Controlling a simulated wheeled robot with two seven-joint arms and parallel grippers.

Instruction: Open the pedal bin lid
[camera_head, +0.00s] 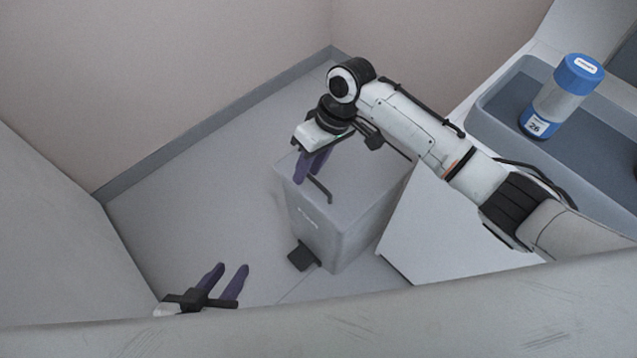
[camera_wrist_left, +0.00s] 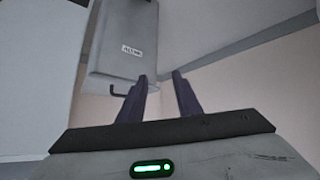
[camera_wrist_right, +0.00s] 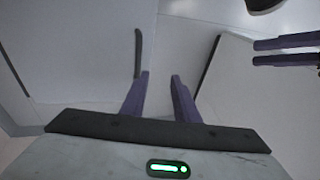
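The grey pedal bin (camera_head: 345,225) stands on the floor with its flat lid (camera_head: 355,165) down. A thin dark bar handle (camera_head: 320,189) sits at the lid's front edge, and the black pedal (camera_head: 303,256) is low at the front. My right gripper (camera_head: 308,180) is open and points down over the front of the lid. In the right wrist view, the handle (camera_wrist_right: 138,50) lies close to one fingertip; I cannot tell if they touch. My left gripper (camera_head: 233,267) is open and empty, low to the left of the bin. The left wrist view shows the bin front (camera_wrist_left: 125,35) upside down.
A white cabinet side (camera_head: 435,240) stands close to the bin's right. A grey tray (camera_head: 500,125) holds a blue-capped bottle (camera_head: 562,95) at the upper right. Walls enclose the back and left. The floor (camera_head: 200,210) left of the bin is clear.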

